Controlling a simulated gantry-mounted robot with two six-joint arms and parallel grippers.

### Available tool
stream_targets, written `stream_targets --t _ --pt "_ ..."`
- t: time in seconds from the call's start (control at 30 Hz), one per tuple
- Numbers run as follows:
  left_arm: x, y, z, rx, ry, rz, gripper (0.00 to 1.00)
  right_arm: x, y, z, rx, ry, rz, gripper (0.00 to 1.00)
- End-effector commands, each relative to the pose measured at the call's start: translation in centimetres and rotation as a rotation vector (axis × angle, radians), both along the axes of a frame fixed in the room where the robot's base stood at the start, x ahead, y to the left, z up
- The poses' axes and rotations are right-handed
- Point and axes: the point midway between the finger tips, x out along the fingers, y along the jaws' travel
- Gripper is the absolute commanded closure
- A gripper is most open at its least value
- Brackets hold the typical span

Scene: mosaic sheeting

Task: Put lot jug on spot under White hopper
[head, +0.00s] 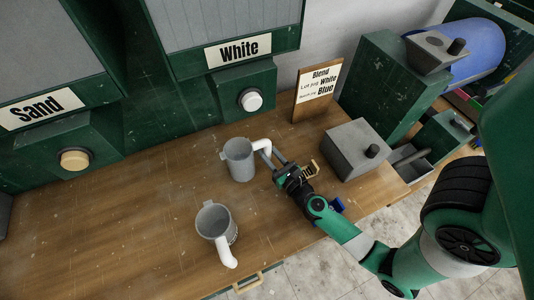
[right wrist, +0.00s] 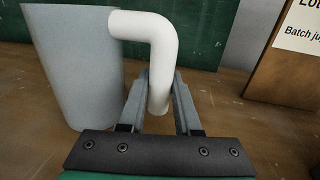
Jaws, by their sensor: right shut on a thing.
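A grey jug (head: 238,160) with a white handle stands upright near the middle of the wooden bench, in front of the White hopper (head: 238,52). My right gripper (head: 272,160) is at its right side, shut on the handle. The right wrist view shows the white bent handle (right wrist: 150,38) between the two fingers and the jug body (right wrist: 72,70) to the left. I cannot tell whether the jug touches the bench. A second grey jug (head: 214,220) stands nearer the front edge. No lot label is readable on either jug. My left gripper is not in view.
The white round outlet (head: 250,100) of the White hopper is behind the held jug. The Sand hopper (head: 45,105) is at left. A sign (head: 317,90) and a grey box (head: 352,150) stand to the right. The bench's left middle is clear.

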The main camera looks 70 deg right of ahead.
Motion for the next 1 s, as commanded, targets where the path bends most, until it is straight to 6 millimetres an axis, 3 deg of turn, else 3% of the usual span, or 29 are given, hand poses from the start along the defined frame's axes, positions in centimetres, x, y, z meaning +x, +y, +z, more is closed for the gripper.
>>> stream_targets --t 0.17,0.2,0.37,0.73,1.0 --pt "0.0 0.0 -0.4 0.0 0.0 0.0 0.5 0.0 0.0 -0.3 0.0 -0.003 0.0 1.0" --pt "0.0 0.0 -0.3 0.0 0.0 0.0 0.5 0.0 0.0 -0.3 0.0 0.0 0.0 0.65" --pt "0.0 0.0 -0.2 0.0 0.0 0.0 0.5 0.0 0.0 -0.2 0.0 0.0 0.0 0.38" --pt "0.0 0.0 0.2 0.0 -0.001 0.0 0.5 -0.1 0.1 0.2 0.001 0.001 0.0 0.38" --pt "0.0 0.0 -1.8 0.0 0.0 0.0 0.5 -4.7 4.0 -0.5 0.002 0.005 0.008 0.38"
